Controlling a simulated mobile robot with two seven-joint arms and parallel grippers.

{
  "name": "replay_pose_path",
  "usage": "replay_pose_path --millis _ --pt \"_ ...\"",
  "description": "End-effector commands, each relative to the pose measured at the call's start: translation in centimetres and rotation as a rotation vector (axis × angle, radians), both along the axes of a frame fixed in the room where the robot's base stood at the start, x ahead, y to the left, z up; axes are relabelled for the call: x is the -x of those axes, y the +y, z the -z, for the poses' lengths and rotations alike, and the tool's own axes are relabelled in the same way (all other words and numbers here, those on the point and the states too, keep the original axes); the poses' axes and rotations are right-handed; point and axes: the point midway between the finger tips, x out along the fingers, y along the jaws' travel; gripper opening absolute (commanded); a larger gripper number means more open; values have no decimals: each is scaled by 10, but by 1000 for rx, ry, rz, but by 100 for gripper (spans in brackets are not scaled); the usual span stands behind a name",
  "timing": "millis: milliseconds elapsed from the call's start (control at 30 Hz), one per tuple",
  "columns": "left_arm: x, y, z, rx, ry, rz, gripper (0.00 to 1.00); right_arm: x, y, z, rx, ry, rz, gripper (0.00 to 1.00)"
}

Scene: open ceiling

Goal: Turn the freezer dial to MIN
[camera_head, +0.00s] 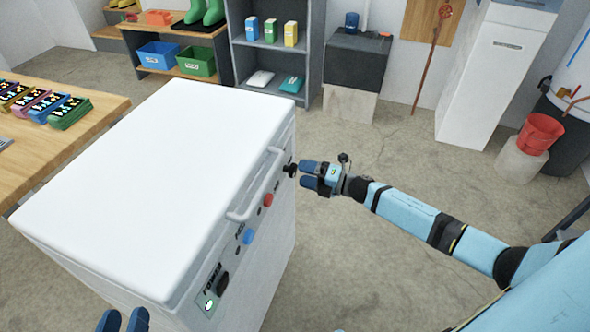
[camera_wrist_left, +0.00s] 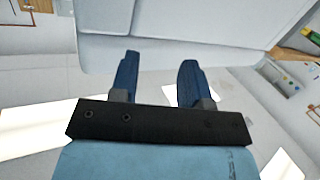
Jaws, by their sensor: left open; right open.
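The white chest freezer (camera_head: 150,180) stands in the middle left of the head view. Its front panel carries a black knob (camera_head: 290,169) near the far end, a red knob (camera_head: 267,200) and a blue knob (camera_head: 249,237). The lettering beside them is too small to read, so I cannot tell which marks MIN. My right gripper (camera_head: 304,174) is open, its blue fingers pointing at the black knob, seemingly just short of it. My left gripper (camera_head: 122,320) shows only its fingertips at the lower edge; in the left wrist view (camera_wrist_left: 157,68) it is open and empty.
A handle (camera_head: 250,190) juts from the freezer's lid edge, near the knobs. A wooden table (camera_head: 95,128) stands left. Shelves (camera_head: 272,90) stand behind. Floor right of the freezer is clear.

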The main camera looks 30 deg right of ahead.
Motion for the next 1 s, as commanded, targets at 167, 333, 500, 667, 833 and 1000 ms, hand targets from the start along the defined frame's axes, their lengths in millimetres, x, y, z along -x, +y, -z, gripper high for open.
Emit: replay_pose_path --millis 167,333,500,667,833,1000 --pt "5 4 18 -39 73 -9 43 34 -29 -1 3 3 1 72" --pt "7 10 27 -63 114 -19 43 57 -50 -1 3 2 1 72" --pt "11 14 36 -78 147 -26 43 70 -62 0 1 1 0 72" --pt "11 13 39 -79 153 -26 43 73 -65 0 1 -1 0 72" --pt "10 13 37 -77 148 -26 43 73 -65 0 1 -1 0 72" --pt "9 12 33 -74 142 -26 43 73 -65 0 1 -1 0 72"
